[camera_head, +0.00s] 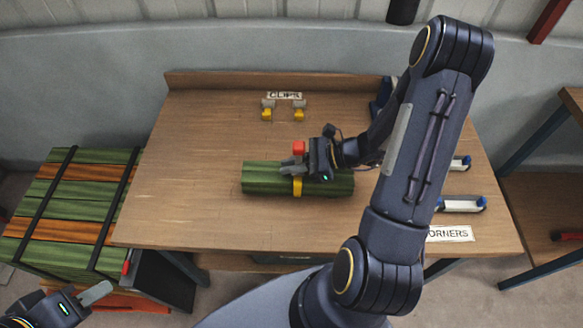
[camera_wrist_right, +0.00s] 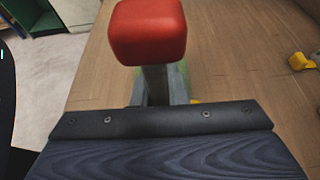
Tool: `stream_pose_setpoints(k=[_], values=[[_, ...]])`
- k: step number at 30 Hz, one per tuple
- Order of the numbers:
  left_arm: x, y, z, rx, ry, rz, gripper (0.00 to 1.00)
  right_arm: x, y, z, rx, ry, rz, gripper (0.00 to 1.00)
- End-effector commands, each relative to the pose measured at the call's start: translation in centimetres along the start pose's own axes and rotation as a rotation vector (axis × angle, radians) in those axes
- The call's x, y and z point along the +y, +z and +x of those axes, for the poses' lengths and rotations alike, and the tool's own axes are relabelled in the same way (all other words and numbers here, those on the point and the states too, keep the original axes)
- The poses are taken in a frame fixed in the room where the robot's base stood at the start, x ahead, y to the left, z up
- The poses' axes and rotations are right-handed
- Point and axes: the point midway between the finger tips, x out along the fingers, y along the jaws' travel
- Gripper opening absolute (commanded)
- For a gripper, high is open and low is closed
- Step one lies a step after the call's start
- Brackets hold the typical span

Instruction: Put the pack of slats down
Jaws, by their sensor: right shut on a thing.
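The pack of slats (camera_head: 258,179) is a green bundle with a yellow band (camera_head: 297,188) around its middle. It lies level, at or just above the middle of the wooden table; I cannot tell whether it touches. My right gripper (camera_head: 293,165) is over its middle, shut on it from above at the band. A red block (camera_head: 298,147) stands up at the fingers; in the right wrist view this red block (camera_wrist_right: 148,32) sits on a grey post and hides most of the grip. My left gripper (camera_head: 92,294) is low at the left, off the table; its opening is unclear.
The table (camera_head: 190,160) is bare to the left of the pack. Yellow-and-grey clips (camera_head: 268,110) sit at the back by a label. White-and-blue corner pieces (camera_head: 460,204) lie at the right, partly behind my right arm. A strapped stack of green and orange slats (camera_head: 75,200) stands left of the table.

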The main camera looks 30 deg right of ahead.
Motion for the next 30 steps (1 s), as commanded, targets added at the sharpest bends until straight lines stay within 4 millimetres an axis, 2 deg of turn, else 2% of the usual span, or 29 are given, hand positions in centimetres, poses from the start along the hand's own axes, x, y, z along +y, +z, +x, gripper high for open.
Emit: stream_pose_setpoints(k=[10,11,16,26,30], values=[[-0.1,0.1,0.2,0.001,0.0,0.0,0.36,0.0,-0.1,0.1,-0.004,-0.001,-0.002,0.0],[-0.1,0.1,0.2,0.001,0.0,0.0,0.36,0.0,-0.2,0.1,0.0,-0.001,-0.001,0.14],[-0.1,0.1,0.1,0.001,0.0,0.0,0.36,0.0,-0.1,0.0,0.0,-0.001,0.0,0.35],[0.1,-0.1,-0.3,0.001,0.0,0.0,0.36,0.0,0.3,-0.1,0.0,-0.001,-0.001,0.35],[0.4,-0.5,-0.9,0.001,0.0,0.0,0.36,-0.1,0.4,-2.0,0.001,-0.006,0.0,0.35]])
